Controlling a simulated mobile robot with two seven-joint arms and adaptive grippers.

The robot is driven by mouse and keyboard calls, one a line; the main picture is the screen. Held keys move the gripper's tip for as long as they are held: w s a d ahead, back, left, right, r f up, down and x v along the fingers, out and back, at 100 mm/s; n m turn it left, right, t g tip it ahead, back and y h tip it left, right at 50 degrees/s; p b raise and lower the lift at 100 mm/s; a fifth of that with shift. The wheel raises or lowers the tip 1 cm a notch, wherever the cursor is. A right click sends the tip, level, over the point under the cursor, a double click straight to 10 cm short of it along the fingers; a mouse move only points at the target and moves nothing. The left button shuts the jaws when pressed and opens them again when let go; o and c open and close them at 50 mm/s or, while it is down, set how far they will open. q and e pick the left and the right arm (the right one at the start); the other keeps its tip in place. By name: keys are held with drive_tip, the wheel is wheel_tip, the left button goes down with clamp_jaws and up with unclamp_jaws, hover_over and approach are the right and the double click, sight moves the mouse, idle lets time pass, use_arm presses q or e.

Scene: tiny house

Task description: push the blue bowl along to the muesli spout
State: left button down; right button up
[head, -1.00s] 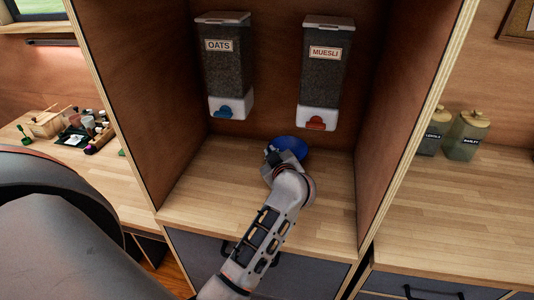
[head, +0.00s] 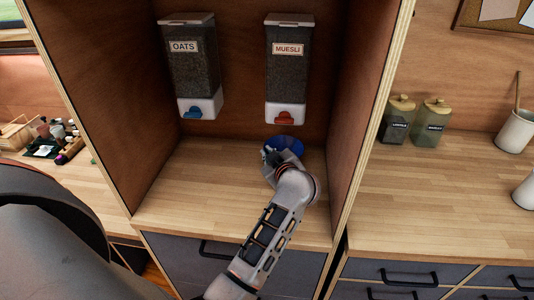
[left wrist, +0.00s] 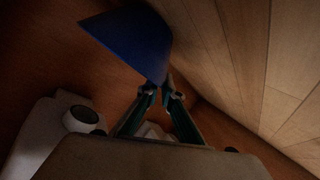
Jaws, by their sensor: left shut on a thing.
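The blue bowl (head: 284,142) sits on the wooden counter of the niche, below the muesli dispenser (head: 290,70) and its red spout (head: 285,117). My left gripper (head: 271,157) is at the bowl's near left side and hides part of it. In the left wrist view, the left fingertips (left wrist: 161,93) are shut on the lower edge of the bowl (left wrist: 135,38), which looms large and dark. Whether the bowl is exactly under the spout in depth, I cannot tell. My right gripper is in neither view.
The oats dispenser (head: 187,65) with a blue spout hangs to the left. The niche's right side wall (head: 365,90) stands beyond the bowl. Two labelled jars (head: 432,122) are on the counter outside. The niche counter (head: 195,185) left of my arm is clear.

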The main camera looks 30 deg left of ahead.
use_arm(q)
drive_tip(key=c, duration=2.2)
unclamp_jaws()
drive_tip(key=shift+o, duration=0.2)
